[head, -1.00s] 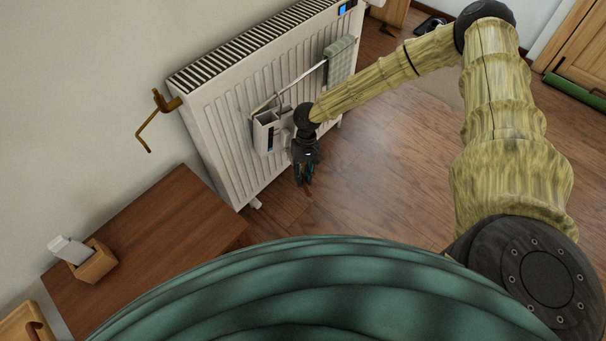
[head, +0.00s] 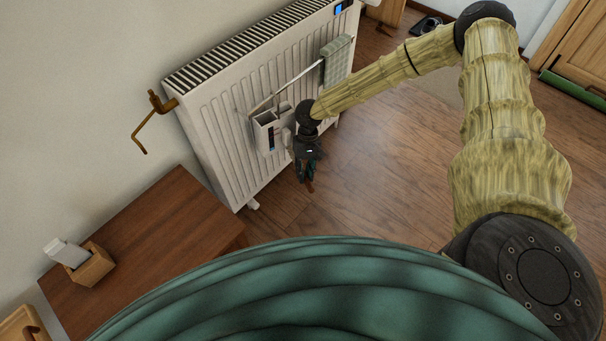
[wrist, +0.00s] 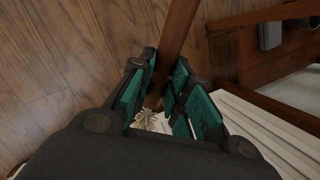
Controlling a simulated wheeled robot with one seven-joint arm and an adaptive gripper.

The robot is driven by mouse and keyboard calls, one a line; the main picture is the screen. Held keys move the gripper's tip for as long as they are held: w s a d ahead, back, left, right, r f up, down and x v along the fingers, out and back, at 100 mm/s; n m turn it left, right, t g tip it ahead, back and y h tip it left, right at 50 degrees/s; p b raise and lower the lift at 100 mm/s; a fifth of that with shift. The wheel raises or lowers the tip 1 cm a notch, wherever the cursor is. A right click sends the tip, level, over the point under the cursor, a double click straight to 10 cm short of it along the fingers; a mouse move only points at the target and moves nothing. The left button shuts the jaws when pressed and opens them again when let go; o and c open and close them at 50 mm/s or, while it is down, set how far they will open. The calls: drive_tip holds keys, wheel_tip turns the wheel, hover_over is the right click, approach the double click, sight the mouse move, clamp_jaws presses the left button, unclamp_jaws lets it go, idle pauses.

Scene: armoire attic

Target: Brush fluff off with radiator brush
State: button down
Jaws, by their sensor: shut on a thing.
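The white radiator (head: 225,125) stands against the wall in the head view. Its ribbed edge also shows at the lower right of the wrist view (wrist: 285,125). My gripper (head: 306,174) is low in front of the radiator's front panel. In the wrist view its teal-padded fingers (wrist: 160,85) are shut on a brown wooden handle (wrist: 177,35), the radiator brush as far as I can tell. A pale, frayed tuft (wrist: 152,122) shows between the fingers; I cannot tell whether it is bristles or fluff. In the head view only a bit of the handle (head: 310,187) shows below the fingers.
A caddy (head: 266,134) and a rail with a checked cloth (head: 337,60) hang on the radiator's front. A brown crank-shaped bracket (head: 146,128) sticks out at its left. A wooden table (head: 150,240) with a small box (head: 93,266) stands at left.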

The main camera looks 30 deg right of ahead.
drive_tip(key=shift+w+d+r, duration=0.1)
drive_tip(key=shift+w+d, duration=0.15)
drive_tip(key=shift+d, duration=0.1)
drive_tip(key=shift+w+d, duration=0.1)
drive_tip(key=shift+d, duration=0.2)
drive_tip(key=shift+d, duration=0.2)
drive_tip(key=shift+d, duration=0.45)
drive_tip(key=shift+w+d, duration=0.1)
drive_tip(key=shift+w+d, duration=0.3)
drive_tip(key=shift+d, duration=0.05)
drive_tip(key=shift+d+b, duration=0.1)
drive_tip(key=shift+b, duration=0.2)
drive_tip(key=shift+w+d, duration=0.35)
drive_tip(key=shift+d, duration=0.15)
